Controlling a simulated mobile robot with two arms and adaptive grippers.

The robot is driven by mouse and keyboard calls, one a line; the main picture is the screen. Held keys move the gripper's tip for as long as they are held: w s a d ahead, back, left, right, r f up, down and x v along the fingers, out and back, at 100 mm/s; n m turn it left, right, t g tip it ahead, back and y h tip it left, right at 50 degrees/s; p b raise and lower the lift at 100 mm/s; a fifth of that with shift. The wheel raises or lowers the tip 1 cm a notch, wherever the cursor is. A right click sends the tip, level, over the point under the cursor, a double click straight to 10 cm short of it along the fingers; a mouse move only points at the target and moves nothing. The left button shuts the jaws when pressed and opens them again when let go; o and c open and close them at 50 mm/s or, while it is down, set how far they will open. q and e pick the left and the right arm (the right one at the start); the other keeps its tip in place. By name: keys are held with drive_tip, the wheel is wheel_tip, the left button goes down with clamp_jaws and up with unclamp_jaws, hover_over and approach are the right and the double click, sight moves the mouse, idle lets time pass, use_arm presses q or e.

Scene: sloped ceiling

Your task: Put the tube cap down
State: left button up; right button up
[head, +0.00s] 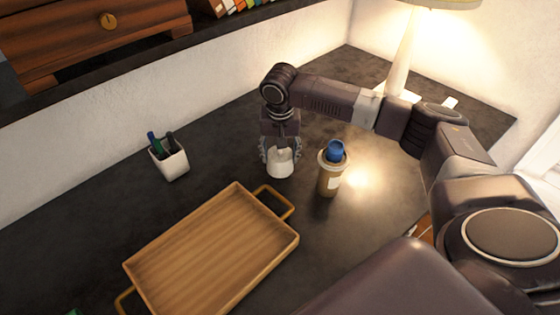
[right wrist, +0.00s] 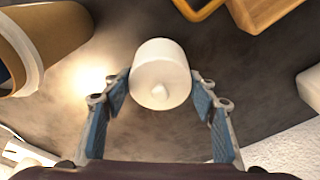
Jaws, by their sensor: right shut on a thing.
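The tube cap (head: 280,164) is a short white cylinder, and in the right wrist view (right wrist: 160,70) it shows a small nub on its near end. My right gripper (head: 280,154) points down over the dark desk and is shut on the cap, with a finger at each side. The cap is at or just above the desk top; I cannot tell whether it touches. The tube (head: 328,180) stands upright just right of the cap, tan with a pale rim and label, and a blue thing (head: 336,151) sticks out of its top. My left gripper is not in view.
A wooden tray (head: 212,250) with brass handles lies front left of the cap. A white pen cup (head: 170,164) stands at the left near the wall. A lamp (head: 404,55) stands at the back right. Bare desk lies between cup and cap.

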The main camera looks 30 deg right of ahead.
sight(280, 162)
drive_tip(key=shift+f, duration=1.6)
drive_tip(key=shift+f, duration=0.2)
drive_tip(key=shift+f+p, duration=0.1)
drive_tip(key=shift+p, duration=0.2)
drive_tip(key=o, duration=0.8)
drive_tip(key=shift+f, duration=0.1)
drive_tip(key=shift+o, duration=0.2)
drive_tip(key=shift+r+b, duration=0.3)
drive_tip(key=shift+r, duration=0.05)
drive_tip(key=r, duration=0.4)
drive_tip(key=s+r, duration=0.1)
drive_tip(key=r, duration=0.3)
drive_tip(key=a+r, duration=0.1)
drive_tip(key=r, duration=0.3)
drive_tip(key=shift+s+b, duration=0.25)
drive_tip(key=shift+b, duration=0.1)
